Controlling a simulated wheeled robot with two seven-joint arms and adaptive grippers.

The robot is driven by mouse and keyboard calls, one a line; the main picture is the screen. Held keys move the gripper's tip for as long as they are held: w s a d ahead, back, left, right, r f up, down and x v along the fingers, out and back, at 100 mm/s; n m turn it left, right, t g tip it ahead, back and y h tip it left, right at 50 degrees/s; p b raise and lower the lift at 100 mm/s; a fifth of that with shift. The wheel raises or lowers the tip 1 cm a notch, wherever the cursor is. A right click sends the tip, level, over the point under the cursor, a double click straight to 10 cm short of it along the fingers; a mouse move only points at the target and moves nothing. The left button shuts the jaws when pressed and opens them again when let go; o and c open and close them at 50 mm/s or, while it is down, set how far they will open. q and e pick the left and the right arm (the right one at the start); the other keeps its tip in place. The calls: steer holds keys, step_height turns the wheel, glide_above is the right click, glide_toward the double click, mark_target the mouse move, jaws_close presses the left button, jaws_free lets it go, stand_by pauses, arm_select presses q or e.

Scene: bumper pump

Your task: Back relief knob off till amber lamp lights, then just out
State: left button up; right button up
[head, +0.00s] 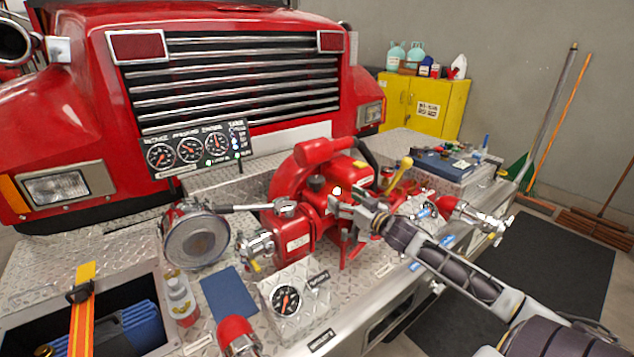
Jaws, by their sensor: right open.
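The red pump (290,205) sits on the truck's bumper deck. My right gripper (339,206) is open at the pump's front right, just below the bright spot. Its fingers hide part of the pump, and I cannot tell whether they touch anything. My left gripper is not in view.
A gauge panel (196,148) stands behind, left of the pump. A round capped inlet (196,238), a gauge box (291,297) and a blue pad (228,294) are at the front left. A yellow-handled lever (404,166) rises right of the pump. A toolbox (443,162) lies farther right.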

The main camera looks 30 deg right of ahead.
mark_target(322, 183)
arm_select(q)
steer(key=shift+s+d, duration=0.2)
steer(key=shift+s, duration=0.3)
arm_select(e)
steer(key=shift+w, duration=0.1)
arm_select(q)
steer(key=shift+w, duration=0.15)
arm_select(e)
steer(key=shift+w, duration=0.1)
steer(key=shift+w+a, duration=0.15)
steer(key=shift+w, duration=1.5)
steer(key=shift+w+a, duration=0.15)
steer(key=shift+w, duration=1.5)
steer(key=shift+w+a, duration=0.15)
steer(key=shift+w, duration=1.65)
steer(key=shift+w+p, duration=0.35)
steer(key=shift+w, duration=0.3)
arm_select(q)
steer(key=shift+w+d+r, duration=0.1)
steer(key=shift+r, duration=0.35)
arm_select(e)
steer(key=shift+w+a, duration=0.15)
steer(key=shift+w, duration=0.75)
